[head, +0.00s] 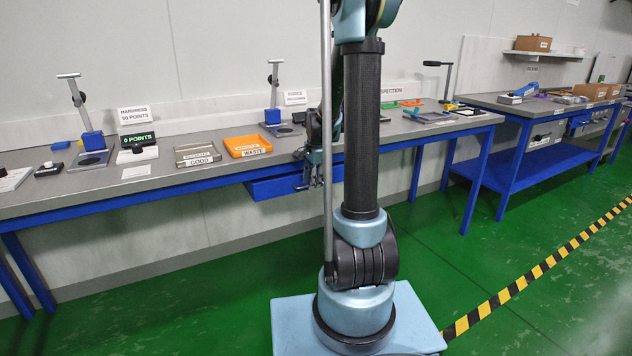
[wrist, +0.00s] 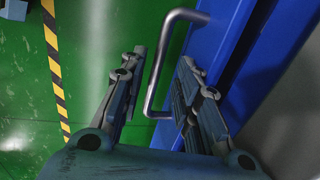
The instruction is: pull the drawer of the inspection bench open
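The blue drawer (head: 275,187) hangs under the top of the inspection bench (head: 216,170) in the head view. I cannot tell for sure whether it stands slightly out. Its blue front (wrist: 222,45) fills the upper right of the wrist view, with a bent metal bar handle (wrist: 158,78) on it. My gripper (wrist: 162,62) is open around the handle. One finger is on the outer side of the bar, the other between the bar and the drawer front. Gaps show beside the bar. In the head view my gripper (head: 314,178) is at the drawer front, partly hidden by my arm.
On the bench stand a grey GOOD tray (head: 198,154), an orange WASTE tray (head: 247,147), a counter display (head: 137,141) and metering stands. A second blue bench (head: 540,125) is at the right. The green floor (head: 240,290) before the bench is clear.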

